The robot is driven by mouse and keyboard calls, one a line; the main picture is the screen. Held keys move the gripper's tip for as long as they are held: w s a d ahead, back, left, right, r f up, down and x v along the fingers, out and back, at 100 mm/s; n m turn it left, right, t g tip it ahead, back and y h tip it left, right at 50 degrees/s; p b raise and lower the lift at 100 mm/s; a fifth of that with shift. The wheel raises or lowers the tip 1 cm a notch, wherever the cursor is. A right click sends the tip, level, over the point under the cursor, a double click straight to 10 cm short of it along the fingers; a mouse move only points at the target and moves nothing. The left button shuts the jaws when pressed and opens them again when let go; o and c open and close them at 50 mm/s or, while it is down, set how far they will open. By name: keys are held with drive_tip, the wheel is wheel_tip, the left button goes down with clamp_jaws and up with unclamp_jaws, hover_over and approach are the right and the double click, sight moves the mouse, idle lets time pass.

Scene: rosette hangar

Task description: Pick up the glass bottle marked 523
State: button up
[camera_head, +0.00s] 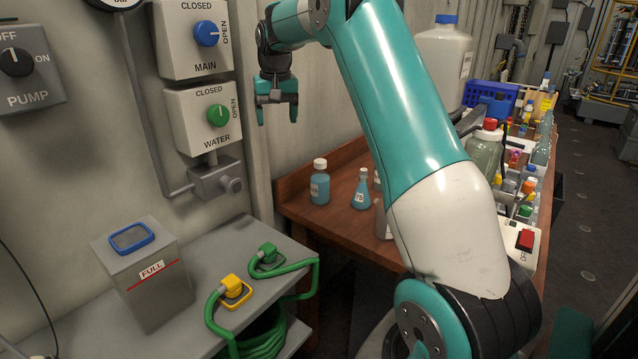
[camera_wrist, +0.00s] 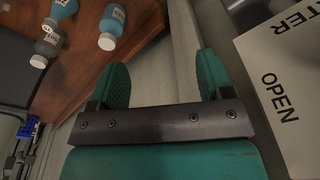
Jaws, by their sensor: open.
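My gripper (camera_head: 277,110) is open and empty, with its fingers pointing down, in front of the wall and above the left end of the brown wooden table. In the wrist view my gripper (camera_wrist: 161,78) shows two teal fingers apart with nothing between them. A blue bottle with a white cap (camera_head: 320,187) stands upright on the table, below and right of the gripper. A blue flask marked 75 (camera_head: 361,192) stands to its right. A grey bottle (camera_head: 382,221) is partly hidden by my arm. The wrist view shows a white-capped blue bottle (camera_wrist: 111,27). I cannot read 523 on any label.
The wooden table (camera_head: 300,207) is crowded farther right with jars, a blue crate (camera_head: 490,98) and small bottles. Wall boxes with a blue knob (camera_head: 206,33) and green knob (camera_head: 218,116) stand left of the gripper. A grey bench (camera_head: 200,262) holds a tank and green hose.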

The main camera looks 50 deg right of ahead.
sight(320, 161)
drive_tip(key=d+f+m, duration=0.3)
drive_tip(key=d+m, duration=0.1)
drive_tip(key=d, duration=1)
drive_tip(key=shift+h, duration=0.3)
drive_tip(key=f, duration=0.3)
drive_tip(key=d+f+p, duration=0.1)
drive_tip(key=f, duration=0.3)
drive_tip(key=f+p, duration=0.1)
drive_tip(key=f, duration=0.3)
drive_tip(key=shift+w+d+f, duration=0.25)
drive_tip(key=shift+w+d, duration=0.05)
drive_tip(key=shift+d, duration=0.1)
drive_tip(key=shift+w+d+f+p, duration=0.15)
drive_tip(key=shift+f+p, duration=0.55)
drive_tip(key=shift+f, duration=0.7)
drive_tip(key=shift+s+d+f+p, duration=0.15)
drive_tip(key=shift+f+p, duration=0.55)
drive_tip(key=shift+f, duration=0.7)
drive_tip(key=shift+w, duration=0.1)
drive_tip(key=shift+c, duration=0.5)
clamp_jaws()
